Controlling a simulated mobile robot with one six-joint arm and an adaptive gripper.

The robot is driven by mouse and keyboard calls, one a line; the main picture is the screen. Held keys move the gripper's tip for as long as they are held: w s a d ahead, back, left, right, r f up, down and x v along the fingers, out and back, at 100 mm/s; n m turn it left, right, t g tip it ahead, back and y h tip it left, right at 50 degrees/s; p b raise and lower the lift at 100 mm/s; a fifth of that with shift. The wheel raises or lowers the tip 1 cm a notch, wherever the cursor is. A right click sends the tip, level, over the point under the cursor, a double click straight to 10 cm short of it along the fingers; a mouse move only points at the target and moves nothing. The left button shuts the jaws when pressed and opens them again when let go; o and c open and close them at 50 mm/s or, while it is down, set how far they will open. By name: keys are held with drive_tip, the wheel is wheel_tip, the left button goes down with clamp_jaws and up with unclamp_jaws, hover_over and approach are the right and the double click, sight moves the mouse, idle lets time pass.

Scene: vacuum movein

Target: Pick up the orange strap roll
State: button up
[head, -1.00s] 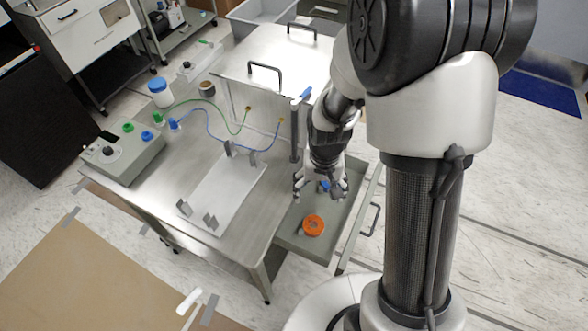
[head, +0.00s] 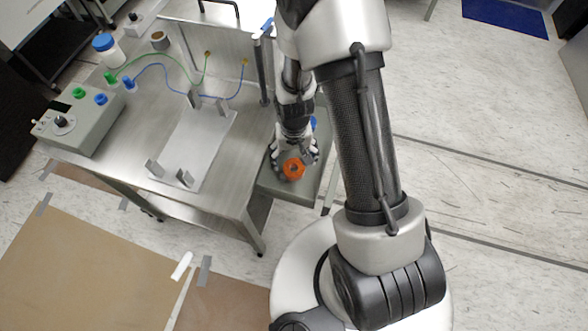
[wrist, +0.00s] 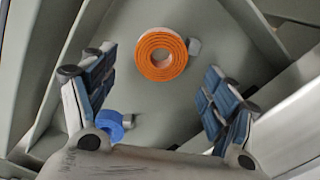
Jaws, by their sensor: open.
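The orange strap roll (head: 293,168) lies in an open grey drawer (head: 312,190) at the right side of the metal table. In the wrist view the orange strap roll (wrist: 160,54) is a coiled ring with a small grey end piece, flat on the drawer floor. My gripper (head: 294,158) is over the drawer, close to the roll. In the wrist view my gripper (wrist: 158,90) is open, its two padded fingers apart, with the roll ahead and between their lines. Nothing is held.
A blue roll (wrist: 110,125) lies in the drawer beside the left finger. The drawer walls (wrist: 62,75) stand close around the fingers. The metal table (head: 225,190) carries a white plate with brackets, a grey control box (head: 80,125) and cables.

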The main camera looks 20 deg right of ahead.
sight(294, 167)
drive_tip(key=f+b, duration=0.1)
drive_tip(key=f, duration=0.1)
drive_tip(key=f+b, duration=0.1)
drive_tip(key=f, duration=0.2)
drive_tip(key=shift+s, duration=0.2)
drive_tip(key=shift+r, duration=0.1)
drive_tip(key=shift+c, duration=0.3)
drive_tip(key=c, duration=1.1)
drive_tip(key=shift+r, duration=0.1)
drive_tip(key=shift+c, duration=0.2)
